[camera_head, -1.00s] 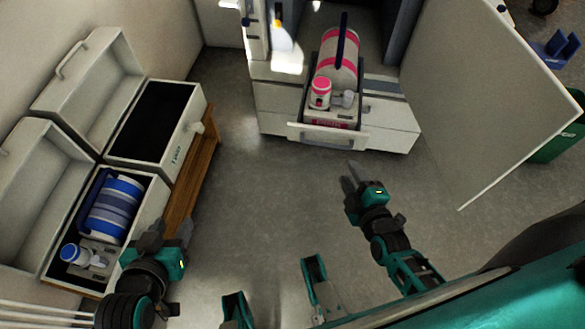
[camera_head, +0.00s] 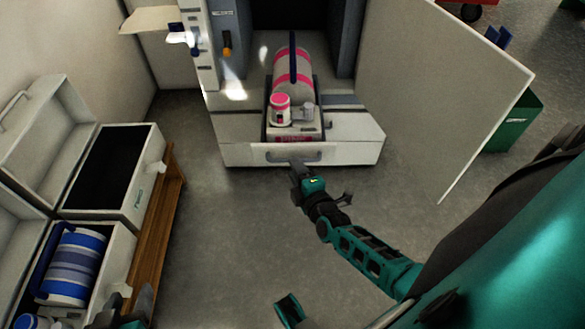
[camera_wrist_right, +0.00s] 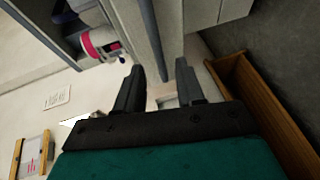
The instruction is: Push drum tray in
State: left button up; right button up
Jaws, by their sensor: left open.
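The drum tray (camera_head: 235,154) is a pale drawer standing out from the front of the machine, with a grey handle (camera_head: 290,157) on its front. It carries a pink-striped drum (camera_head: 292,87) and a pink-lidded jar (camera_head: 280,108). My right gripper (camera_head: 298,170) is at the front of the tray, by the handle; whether it touches cannot be told. In the right wrist view its fingers (camera_wrist_right: 160,85) are apart, with a grey strip showing beyond the gap. My left gripper (camera_head: 127,300) is partly cut off at the bottom left, beside the blue drum's case.
A large open door panel (camera_head: 440,90) stands to the right of the machine. Open cases, one empty (camera_head: 105,175) and one with a blue-striped drum (camera_head: 72,268), sit on a wooden bench (camera_head: 158,230) at left. A green bin (camera_head: 515,122) is at right. Floor between is clear.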

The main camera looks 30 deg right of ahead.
jog(key=shift+b+x, duration=0.35)
jog(key=shift+x, duration=1)
jog(key=shift+c, duration=0.3)
grip_shut()
